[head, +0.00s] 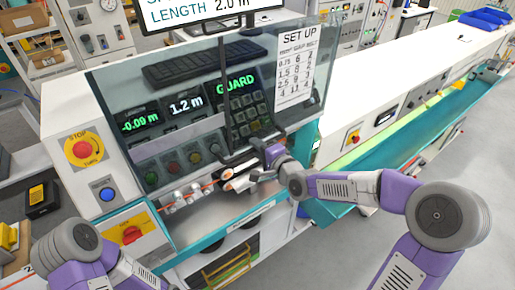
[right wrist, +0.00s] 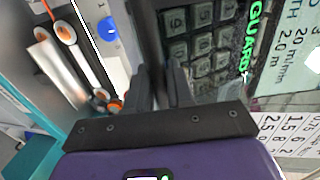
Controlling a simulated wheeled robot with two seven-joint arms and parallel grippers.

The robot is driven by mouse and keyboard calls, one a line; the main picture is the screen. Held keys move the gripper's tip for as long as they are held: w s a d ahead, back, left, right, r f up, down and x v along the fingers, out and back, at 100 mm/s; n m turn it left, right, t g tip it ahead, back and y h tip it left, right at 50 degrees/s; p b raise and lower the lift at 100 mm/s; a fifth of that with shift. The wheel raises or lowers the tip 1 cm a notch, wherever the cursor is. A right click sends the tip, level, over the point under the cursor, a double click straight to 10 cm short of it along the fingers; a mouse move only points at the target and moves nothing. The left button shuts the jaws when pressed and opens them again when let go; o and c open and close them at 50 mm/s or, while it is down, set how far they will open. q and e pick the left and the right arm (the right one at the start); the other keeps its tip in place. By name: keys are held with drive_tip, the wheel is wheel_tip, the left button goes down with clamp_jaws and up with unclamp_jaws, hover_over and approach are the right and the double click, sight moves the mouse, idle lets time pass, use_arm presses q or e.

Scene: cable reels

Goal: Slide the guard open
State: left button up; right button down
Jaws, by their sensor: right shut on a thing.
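The guard (head: 125,92) is a clear tinted pane across the front of the machine, over its displays and keypad. A black bar handle (head: 226,100) runs down it. My right gripper (head: 264,154) is at the lower end of the handle, by the pane's bottom edge. In the right wrist view the right gripper's fingers (right wrist: 162,88) are closed on the dark handle bar (right wrist: 148,40), which runs up between them. My left arm shows at the lower left of the head view, but its gripper is outside the frame.
Rollers with an orange cable (head: 182,197) sit below the pane, left of my right gripper. A red stop button (head: 82,150) and blue button (head: 107,194) are on the left. A setup card (head: 298,65) is at the upper right. A long teal bench (head: 400,140) extends right.

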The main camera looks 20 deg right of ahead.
drive_tip(key=c, duration=1.1)
unclamp_jaws()
drive_tip(key=shift+c, duration=0.2)
drive_tip(key=p+v, duration=0.2)
drive_tip(key=v, duration=0.5)
drive_tip(key=shift+s, duration=0.25)
